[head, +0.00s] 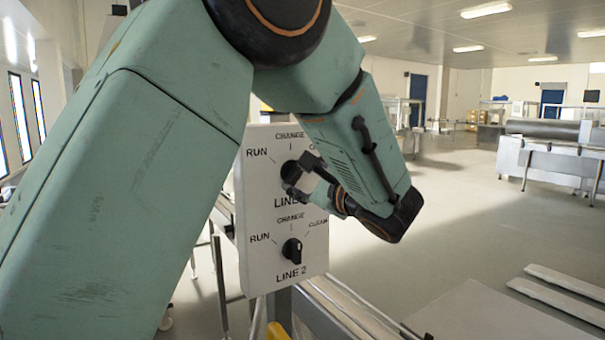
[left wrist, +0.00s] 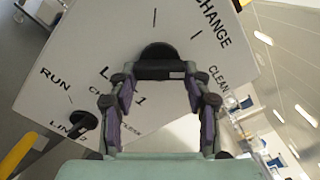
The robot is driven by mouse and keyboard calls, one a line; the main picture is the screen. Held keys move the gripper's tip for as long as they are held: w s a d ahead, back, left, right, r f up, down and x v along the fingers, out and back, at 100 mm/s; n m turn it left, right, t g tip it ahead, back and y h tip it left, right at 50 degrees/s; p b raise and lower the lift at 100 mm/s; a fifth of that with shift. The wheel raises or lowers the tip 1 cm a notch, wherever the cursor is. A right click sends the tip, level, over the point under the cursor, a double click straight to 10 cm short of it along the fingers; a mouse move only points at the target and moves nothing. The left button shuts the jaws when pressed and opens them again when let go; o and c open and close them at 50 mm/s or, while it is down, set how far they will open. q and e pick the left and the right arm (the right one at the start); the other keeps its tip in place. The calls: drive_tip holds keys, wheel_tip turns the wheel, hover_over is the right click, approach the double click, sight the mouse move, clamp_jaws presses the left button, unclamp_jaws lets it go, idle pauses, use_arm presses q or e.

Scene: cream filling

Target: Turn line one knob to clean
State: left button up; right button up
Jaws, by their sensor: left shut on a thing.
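A white control panel (head: 262,215) carries two black knobs, one above the other, with RUN, CHANGE and CLEAN marks. The upper, line 1 knob (head: 289,171) is partly covered by my left gripper (head: 306,178). In the left wrist view, my left gripper (left wrist: 162,76) has its two fingers on either side of the line 1 knob (left wrist: 157,52) and is shut on it. I cannot tell which mark this knob points to. My right gripper is not in view.
My left arm covers much of the left and centre of the head view. Rails (head: 345,305) run below the panel. Open grey floor (head: 470,210) lies to the right, with a steel machine (head: 550,160) farther back. Pale bars (head: 560,300) lie at lower right.

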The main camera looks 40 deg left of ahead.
use_arm(q)
drive_tip(key=shift+f+m, duration=0.15)
drive_tip(key=shift+m, duration=0.45)
drive_tip(key=o, duration=1.2)
drive_tip(key=shift+c, duration=0.2)
